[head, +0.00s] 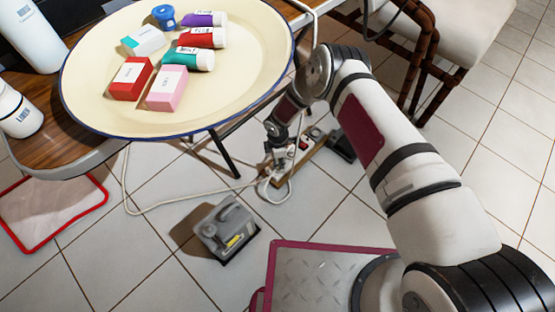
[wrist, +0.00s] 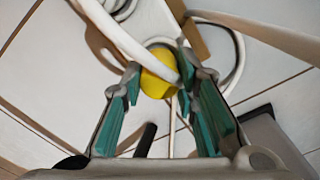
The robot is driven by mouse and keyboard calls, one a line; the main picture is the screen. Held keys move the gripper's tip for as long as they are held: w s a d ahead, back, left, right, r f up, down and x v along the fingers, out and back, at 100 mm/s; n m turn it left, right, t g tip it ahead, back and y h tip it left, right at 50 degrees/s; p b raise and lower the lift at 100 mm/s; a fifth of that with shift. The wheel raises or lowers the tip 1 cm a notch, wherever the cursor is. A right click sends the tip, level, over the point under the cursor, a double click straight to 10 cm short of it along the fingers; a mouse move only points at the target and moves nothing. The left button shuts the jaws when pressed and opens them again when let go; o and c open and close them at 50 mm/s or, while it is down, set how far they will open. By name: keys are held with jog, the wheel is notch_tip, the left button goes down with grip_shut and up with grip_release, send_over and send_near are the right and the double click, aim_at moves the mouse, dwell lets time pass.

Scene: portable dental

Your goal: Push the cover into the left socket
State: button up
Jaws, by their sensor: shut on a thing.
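My gripper (wrist: 160,80) has its teal-padded fingers apart with a rounded yellow thing between their tips, which I take to be the cover (wrist: 156,80). A white cable passes close by it in the wrist view. In the head view my gripper (head: 283,152) is low over the floor, at the left end of a power strip on a wooden board (head: 312,148). The strip shows a red switch and dark sockets. The left socket is not clearly visible, and the cover cannot be made out in the head view.
White cable (head: 150,208) loops over the tiled floor around the strip. A grey box (head: 225,230) with a handle stands nearer. A table with a cream tray (head: 100,110) holding boxes and bottles overhangs at upper left. A chair (head: 440,30) stands at upper right.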

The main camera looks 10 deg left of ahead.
jog(key=shift+f, duration=0.6)
jog(key=o, duration=1)
jog(key=shift+r, duration=3.75)
